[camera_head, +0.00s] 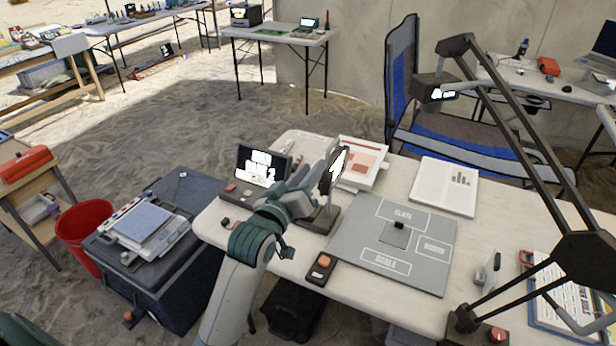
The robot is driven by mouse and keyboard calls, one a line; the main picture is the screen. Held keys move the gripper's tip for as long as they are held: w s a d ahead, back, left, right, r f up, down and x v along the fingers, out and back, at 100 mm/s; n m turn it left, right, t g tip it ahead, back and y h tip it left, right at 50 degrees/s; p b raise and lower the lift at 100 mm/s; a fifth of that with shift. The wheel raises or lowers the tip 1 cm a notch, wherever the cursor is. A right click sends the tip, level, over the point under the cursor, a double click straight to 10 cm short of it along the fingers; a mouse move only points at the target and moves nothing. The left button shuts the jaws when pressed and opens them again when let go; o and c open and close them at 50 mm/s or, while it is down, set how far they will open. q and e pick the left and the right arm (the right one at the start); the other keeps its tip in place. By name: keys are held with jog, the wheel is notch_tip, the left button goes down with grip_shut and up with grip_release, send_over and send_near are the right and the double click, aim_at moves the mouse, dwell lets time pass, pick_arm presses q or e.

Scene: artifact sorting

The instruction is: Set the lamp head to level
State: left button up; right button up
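The desk lamp has a dark jointed arm (520,130) rising from a base (466,318) with a red button at the table's front right. Its boxy dark lamp head (434,88) hangs from the upper arm's end, above the table's far side, and looks slightly tilted. My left gripper (318,186) is over the table's left part, well left of the lamp head. It is beside a small upright dark device (333,172) with a bright face on a stand; I cannot tell whether they touch. Its fingertips are partly hidden. My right gripper is out of view.
A grey labelled mat (365,232) with a small dark block lies mid-table. A blue chair (470,140) stands behind. A black crate (150,285) stands left.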

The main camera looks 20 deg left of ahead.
aim_at(331, 179)
pick_arm(q)
jog(key=shift+s, duration=0.5)
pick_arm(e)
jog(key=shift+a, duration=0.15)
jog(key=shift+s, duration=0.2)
